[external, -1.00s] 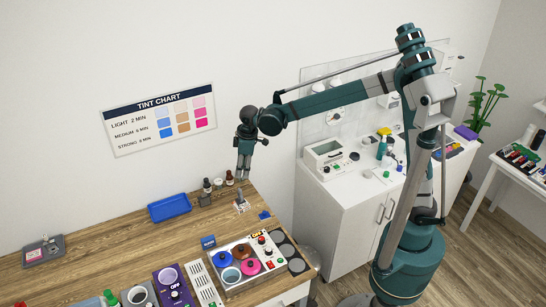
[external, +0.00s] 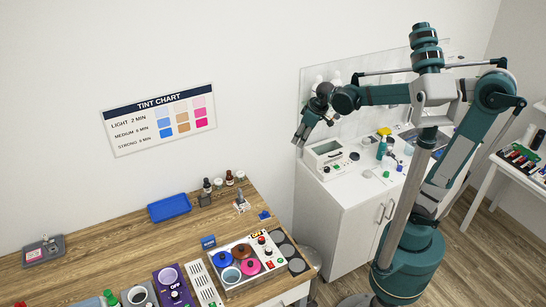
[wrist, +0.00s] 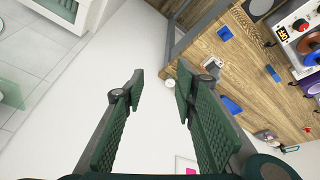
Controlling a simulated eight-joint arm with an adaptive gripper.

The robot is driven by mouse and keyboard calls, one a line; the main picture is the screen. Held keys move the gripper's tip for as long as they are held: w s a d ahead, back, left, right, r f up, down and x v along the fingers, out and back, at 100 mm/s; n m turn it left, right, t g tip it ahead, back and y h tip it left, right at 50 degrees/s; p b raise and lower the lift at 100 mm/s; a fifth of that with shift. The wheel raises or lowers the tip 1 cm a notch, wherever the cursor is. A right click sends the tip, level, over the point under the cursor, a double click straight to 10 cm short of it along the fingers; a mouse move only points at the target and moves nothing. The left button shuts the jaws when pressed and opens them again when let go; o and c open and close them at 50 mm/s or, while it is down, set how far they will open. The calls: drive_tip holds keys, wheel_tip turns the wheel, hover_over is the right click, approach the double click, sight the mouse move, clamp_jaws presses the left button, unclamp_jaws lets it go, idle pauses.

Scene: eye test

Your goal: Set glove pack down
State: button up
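My gripper (external: 299,142) hangs in the air left of the white cabinet, up and right of the wooden table (external: 120,245). In the wrist view its two green fingers (wrist: 161,82) stand apart with nothing between them. No glove pack can be made out for sure. A small flat blue piece (external: 265,215) lies on the table near its right edge and may be it; it also shows in the wrist view (wrist: 224,33). My gripper is well clear of it.
A blue tray (external: 169,208), small bottles (external: 229,178), a small blue box (external: 208,242) and a hot plate unit with coloured pots (external: 248,266) stand on the table. The white cabinet (external: 340,218) carries an instrument box (external: 326,159). Bare wood lies around the tray.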

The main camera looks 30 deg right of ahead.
drive_tip(key=s+d+f+m+t, duration=0.1)
drive_tip(key=s+d+m, duration=0.1)
drive_tip(key=s+d, duration=0.3)
drive_tip(key=s+d+f+m+t+h, duration=0.1)
drive_tip(key=s+d, duration=0.4)
drive_tip(key=d, duration=0.6)
drive_tip(key=s+d+f+m+t, duration=0.1)
drive_tip(key=s+d+m, duration=0.3)
drive_tip(key=d, duration=0.5)
drive_tip(key=shift+s+f+h, duration=0.4)
drive_tip(key=shift+s+f, duration=0.05)
drive_tip(key=shift+s, duration=0.2)
drive_tip(key=shift+f, duration=0.15)
wheel_tip(320, 180, down, 6)
drive_tip(key=b, duration=0.6)
drive_tip(key=shift+f+b, duration=0.2)
drive_tip(key=shift+b, duration=0.15)
